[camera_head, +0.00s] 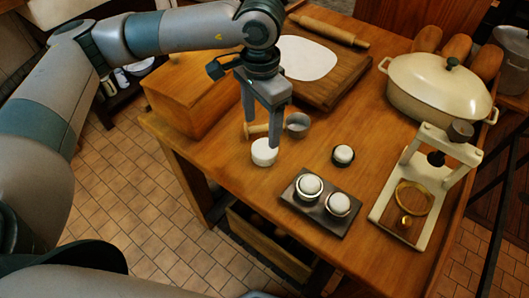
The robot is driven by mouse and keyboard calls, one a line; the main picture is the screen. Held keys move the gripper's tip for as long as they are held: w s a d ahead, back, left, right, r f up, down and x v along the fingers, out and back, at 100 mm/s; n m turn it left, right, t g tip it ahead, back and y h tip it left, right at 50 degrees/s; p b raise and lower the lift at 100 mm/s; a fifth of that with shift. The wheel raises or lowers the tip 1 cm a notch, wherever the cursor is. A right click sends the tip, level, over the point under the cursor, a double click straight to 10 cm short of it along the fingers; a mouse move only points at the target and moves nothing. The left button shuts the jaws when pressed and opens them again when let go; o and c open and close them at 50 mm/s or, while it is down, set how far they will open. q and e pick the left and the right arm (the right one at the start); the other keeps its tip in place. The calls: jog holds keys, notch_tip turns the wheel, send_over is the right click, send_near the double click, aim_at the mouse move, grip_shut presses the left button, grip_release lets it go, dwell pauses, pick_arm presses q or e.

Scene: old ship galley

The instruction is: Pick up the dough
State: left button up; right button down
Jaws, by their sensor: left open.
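A flat white sheet of dough (306,58) lies on a wooden board (345,90) at the back of the table. White round dough-like pieces sit nearer: one on a small dark base (343,154), and two, a left one (310,185) and a right one (338,204), in rings on a dark tray (317,217). A short white round thing (264,153) stands by the table's left edge; I cannot tell whether it is dough. My left gripper (263,140) points down, open, just above and partly in front of it. My right gripper is not in view.
A small metal cup (297,125) and a wooden handle (258,129) are beside the left gripper. A wooden box (192,92) stands left, a cream press (427,180) right, a lidded pot (437,90) and loaves behind.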

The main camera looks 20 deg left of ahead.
aim_at(265, 152)
pick_arm(q)
jog(key=shift+f, duration=1.4)
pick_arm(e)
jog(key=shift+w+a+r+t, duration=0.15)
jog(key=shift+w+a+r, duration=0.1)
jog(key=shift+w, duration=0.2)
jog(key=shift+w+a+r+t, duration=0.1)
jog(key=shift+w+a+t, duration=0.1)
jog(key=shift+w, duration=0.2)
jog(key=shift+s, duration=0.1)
pick_arm(q)
jog(key=shift+d+f, duration=0.15)
jog(key=shift+f, duration=0.6)
jog(key=f, duration=0.3)
jog(key=shift+w+d, duration=0.15)
jog(key=shift+w, duration=0.05)
jog(key=shift+f, duration=0.3)
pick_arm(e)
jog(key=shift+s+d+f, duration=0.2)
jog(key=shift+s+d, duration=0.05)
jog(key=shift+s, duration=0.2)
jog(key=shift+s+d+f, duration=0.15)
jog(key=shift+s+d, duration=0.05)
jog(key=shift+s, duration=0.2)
pick_arm(q)
jog(key=c, duration=0.9)
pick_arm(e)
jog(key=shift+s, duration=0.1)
